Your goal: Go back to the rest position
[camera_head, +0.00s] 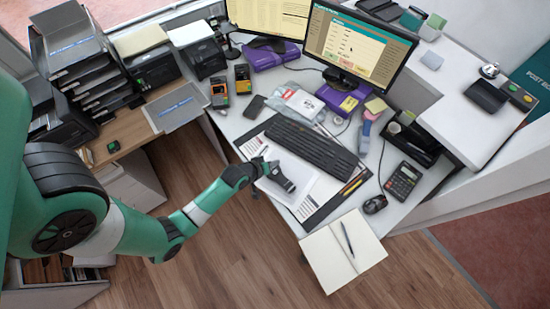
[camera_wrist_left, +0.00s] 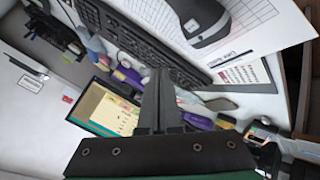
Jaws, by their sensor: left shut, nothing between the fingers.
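My green left arm comes in from the left in the head view, and its gripper (camera_head: 259,166) is over the front left edge of the desk (camera_head: 243,107). In the left wrist view the two dark fingers of the gripper (camera_wrist_left: 160,80) are together with nothing between them. A dark handheld device (camera_head: 281,179) lies on white paper just right of the gripper; it also shows at the top of the left wrist view (camera_wrist_left: 198,18), apart from the fingers. My right gripper is in neither view.
A black keyboard (camera_head: 312,146), monitor (camera_head: 357,45), calculator (camera_head: 402,180) and mouse (camera_head: 374,204) stand on the desk. An open notebook (camera_head: 328,257) with a pen lies at the front edge. Paper trays (camera_head: 80,62) stand at left. The wooden floor (camera_head: 225,250) in front is clear.

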